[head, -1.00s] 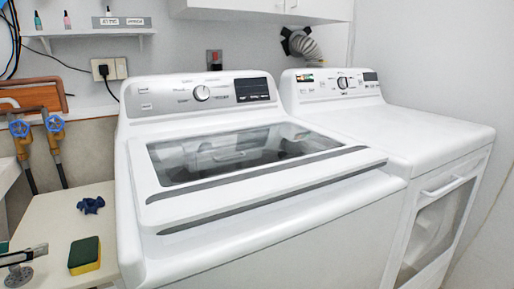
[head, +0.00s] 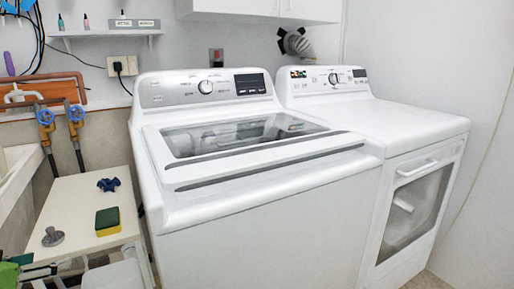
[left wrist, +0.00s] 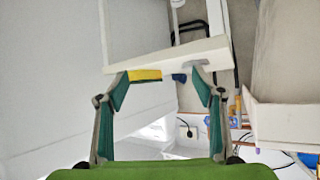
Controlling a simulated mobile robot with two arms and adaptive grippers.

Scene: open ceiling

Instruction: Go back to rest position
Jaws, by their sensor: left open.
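My left gripper (head: 48,270) shows at the lower left edge of the head view, beside the front end of the small white table (head: 75,195). In the left wrist view the left gripper (left wrist: 160,82) has its two green-padded fingers spread apart with nothing between them. The edge of the white table (left wrist: 170,62) appears beyond the fingertips in that view. My right gripper is in neither view.
A yellow-green sponge (head: 107,222), a dark blue object (head: 108,184) and a grey knob-like piece (head: 53,237) lie on the table. A white washer (head: 250,215) and a second white machine (head: 425,140) stand to the right. Blue-handled taps (head: 60,115) are on the wall.

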